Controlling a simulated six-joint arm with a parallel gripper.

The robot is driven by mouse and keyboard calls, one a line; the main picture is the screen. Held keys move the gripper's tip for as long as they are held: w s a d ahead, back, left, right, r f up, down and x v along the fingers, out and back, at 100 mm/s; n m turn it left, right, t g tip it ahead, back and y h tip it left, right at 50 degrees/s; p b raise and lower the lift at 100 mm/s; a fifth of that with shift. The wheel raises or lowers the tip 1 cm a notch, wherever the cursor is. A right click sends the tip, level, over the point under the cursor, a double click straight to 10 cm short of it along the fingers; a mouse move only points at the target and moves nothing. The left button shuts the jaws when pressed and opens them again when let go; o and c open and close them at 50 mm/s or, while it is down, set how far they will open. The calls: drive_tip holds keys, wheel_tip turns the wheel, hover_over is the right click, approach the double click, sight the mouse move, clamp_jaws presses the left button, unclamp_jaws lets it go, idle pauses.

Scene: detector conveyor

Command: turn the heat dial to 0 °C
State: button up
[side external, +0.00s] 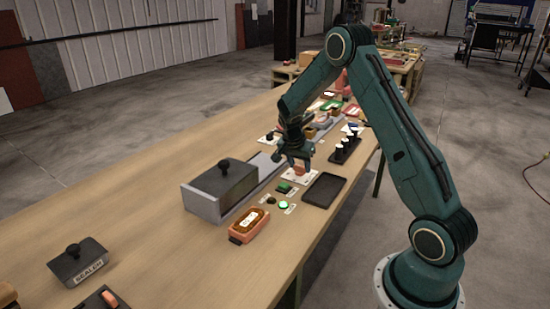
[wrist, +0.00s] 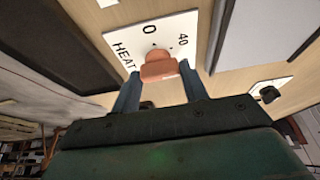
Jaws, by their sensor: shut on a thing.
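The heat dial is an orange-pink knob (wrist: 158,68) on a white plate (wrist: 122,37) marked HEAT, with 0 and 40 printed on it. My gripper (wrist: 158,72) is shut on the dial, with one finger on either side of it. Two small dark dots show on the plate just beyond the knob. I cannot tell which mark the dial points to. In the side external view my gripper (side external: 299,163) points down over the white plate (side external: 302,178), and its fingers partly hide the dial.
A grey box (side external: 219,188) with a black knob stands left.

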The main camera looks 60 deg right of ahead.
drive_tip(key=n+t, duration=0.1)
drive_tip(key=n, duration=0.3)
drive_tip(key=shift+s+n+t, duration=0.2)
drive_tip(key=shift+n+t, duration=0.1)
drive_tip(key=shift+t, duration=0.1)
drive_tip(key=n, duration=0.2)
drive_tip(key=n+t+y, duration=0.1)
drive_tip(key=n, duration=0.1)
drive_tip(key=shift+d+n+t, duration=0.15)
drive_tip(key=shift+n+t, duration=0.15)
drive_tip(key=n+y, duration=0.1)
drive_tip(key=n, duration=0.1)
drive_tip(key=n+y, duration=0.1)
drive_tip(key=n, duration=0.1)
drive_tip(key=shift+s+d+n+t, duration=0.1)
drive_tip(key=shift+d+n+t, duration=0.05)
drive_tip(key=shift+n+t, duration=0.2)
drive_tip(key=shift+n+t+y, duration=0.25)
drive_tip(key=shift+n+y, duration=0.55)
drive_tip(key=shift+n, duration=1.25)
drive_tip(key=o, duration=1)
drive_tip(key=shift+r, duration=0.1)
drive_tip(key=v, duration=1.3)
drive_tip(key=shift+s+r, duration=0.1)
drive_tip(key=shift+r, duration=0.2)
